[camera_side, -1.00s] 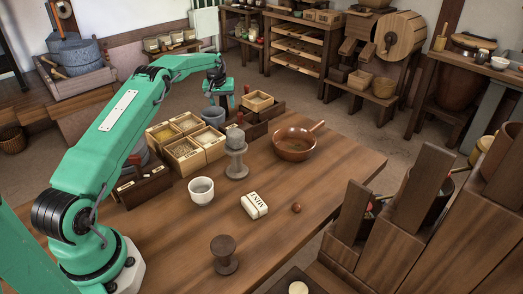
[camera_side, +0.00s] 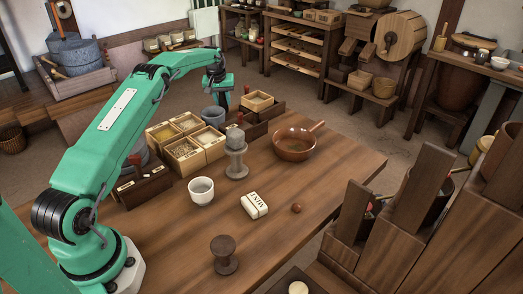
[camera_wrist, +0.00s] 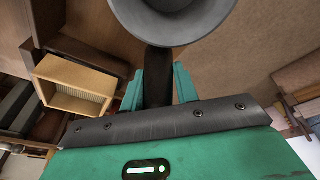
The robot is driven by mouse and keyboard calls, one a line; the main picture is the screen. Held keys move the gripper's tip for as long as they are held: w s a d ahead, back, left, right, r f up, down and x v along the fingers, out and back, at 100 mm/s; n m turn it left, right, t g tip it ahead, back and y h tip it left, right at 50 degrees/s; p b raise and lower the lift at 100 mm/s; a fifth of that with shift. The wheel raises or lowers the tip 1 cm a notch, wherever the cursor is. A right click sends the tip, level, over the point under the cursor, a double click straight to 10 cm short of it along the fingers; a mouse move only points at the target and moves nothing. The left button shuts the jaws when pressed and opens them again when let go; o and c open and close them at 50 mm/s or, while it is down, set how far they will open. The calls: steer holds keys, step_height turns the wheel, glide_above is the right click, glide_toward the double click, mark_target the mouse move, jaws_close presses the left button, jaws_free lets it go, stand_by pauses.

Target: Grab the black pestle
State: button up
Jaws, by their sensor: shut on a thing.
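The black pestle (camera_wrist: 158,72) shows in the wrist view as a dark shaft between the two green fingers of my gripper (camera_wrist: 158,82). My gripper is shut on it. Its upper end is hidden behind the grey mortar, which shows partly at the top of the wrist view (camera_wrist: 178,30). In the side view my gripper (camera_side: 219,100) is low at the table's far edge, beside the grey-blue mortar (camera_side: 212,117). The pestle cannot be made out there.
Wooden boxes of grain (camera_side: 184,152) stand left of the mortar. A pale wooden box (camera_side: 257,101) sits right of it; a box also shows in the wrist view (camera_wrist: 78,82). A grey stand (camera_side: 236,165), white cup (camera_side: 201,190) and brown pan (camera_side: 294,148) are nearer.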

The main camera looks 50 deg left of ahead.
step_height(320, 180, up, 3)
steer(key=shift+d+f, duration=0.1)
steer(key=shift+f, duration=0.05)
steer(key=d+r, duration=0.6)
steer(key=d, duration=0.5)
steer(key=shift+d+r, duration=0.2)
steer(key=shift+r, duration=0.15)
steer(key=shift+h, duration=0.3)
